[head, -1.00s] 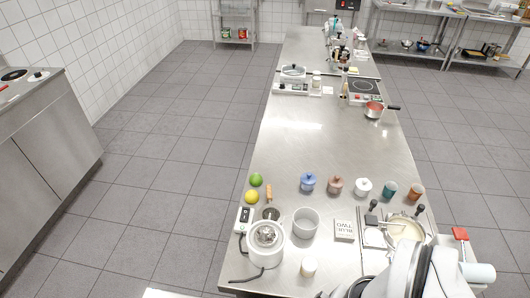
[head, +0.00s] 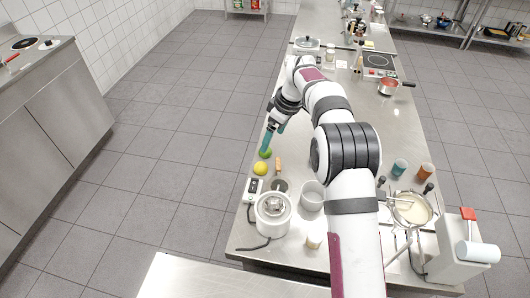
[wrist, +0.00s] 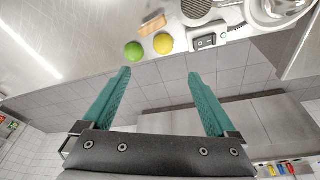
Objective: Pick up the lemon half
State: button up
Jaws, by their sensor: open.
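The lemon half (head: 260,169) is a small yellow round on the left edge of the steel table; the wrist view shows it too (wrist: 163,43), beside a green lime (wrist: 133,50). Its cut face cannot be made out. My gripper (head: 272,142) has teal fingers and is open and empty. It is above the table's left edge, by the lime (head: 265,153), a little beyond the lemon half in the head view. In the wrist view the lemon half lies ahead of the fingertips (wrist: 160,74), apart from them.
A wooden-handled tool (head: 278,165) lies right of the lemon half. My arm hides the middle of the table. Floor lies left of the edge.

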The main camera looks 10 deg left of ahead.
aim_at(262, 165)
jog(key=x, duration=0.9)
jog(key=s+x, duration=0.1)
jog(key=x, duration=0.4)
jog(key=shift+w+f, duration=0.1)
jog(key=shift+f, duration=0.1)
jog(key=shift+d, duration=0.1)
jog(key=c, duration=1.2)
